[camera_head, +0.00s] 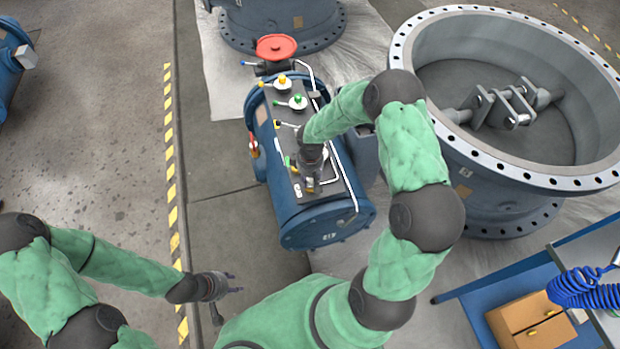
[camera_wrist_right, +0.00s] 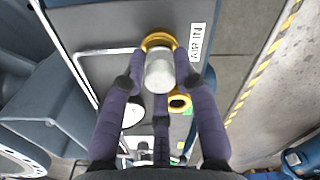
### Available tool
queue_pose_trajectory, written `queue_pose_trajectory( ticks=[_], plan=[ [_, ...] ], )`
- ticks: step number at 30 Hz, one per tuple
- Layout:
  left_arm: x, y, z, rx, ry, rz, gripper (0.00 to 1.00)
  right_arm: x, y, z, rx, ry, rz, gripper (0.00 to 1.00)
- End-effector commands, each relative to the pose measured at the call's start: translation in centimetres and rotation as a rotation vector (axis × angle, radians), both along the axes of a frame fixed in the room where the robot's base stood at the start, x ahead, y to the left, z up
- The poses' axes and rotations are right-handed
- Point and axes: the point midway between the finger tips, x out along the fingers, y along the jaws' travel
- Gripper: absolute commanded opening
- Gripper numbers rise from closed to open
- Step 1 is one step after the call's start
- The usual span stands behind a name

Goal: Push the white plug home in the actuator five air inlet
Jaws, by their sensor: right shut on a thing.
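The white plug (camera_wrist_right: 160,74) is held between the purple-grey fingers of my right gripper (camera_wrist_right: 159,86). Its end lies over a brass ring, the air inlet (camera_wrist_right: 158,39), next to an "AIR IN" label (camera_wrist_right: 196,42). I cannot tell how deep the plug sits, as it covers most of the inlet. In the head view, my right gripper (camera_head: 311,182) is over the near end of the panel on the blue actuator (camera_head: 318,225), and the plug is hidden there. My left gripper (camera_head: 236,283) is open and empty, low and left of the actuator.
A second brass ring (camera_wrist_right: 180,103) is close to the plug. White pipes (camera_head: 347,190) run along the panel's right side. Valves with yellow and green caps (camera_head: 298,102) and a red handwheel (camera_head: 276,47) stand farther back. A large flanged valve body (camera_head: 490,190) is at right.

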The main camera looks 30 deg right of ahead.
Motion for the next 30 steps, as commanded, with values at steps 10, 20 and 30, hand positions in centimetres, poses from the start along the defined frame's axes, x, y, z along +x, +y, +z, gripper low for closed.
queue_pose_trajectory(
  ticks=[10,20,30],
  plan=[
    [0.0,0.0,-0.32,0.0,0.0,0.0,0.4,-0.01,0.0,-0.38,0.0,0.0,0.0,0.14],
    [0.0,-0.01,-0.61,0.0,0.0,0.0,0.4,-0.06,0.02,-0.76,0.001,0.001,0.0,0.14],
    [0.0,0.0,-0.63,0.0,0.0,0.0,0.4,-0.06,0.02,-0.79,0.001,0.001,0.0,0.58]
  ],
)
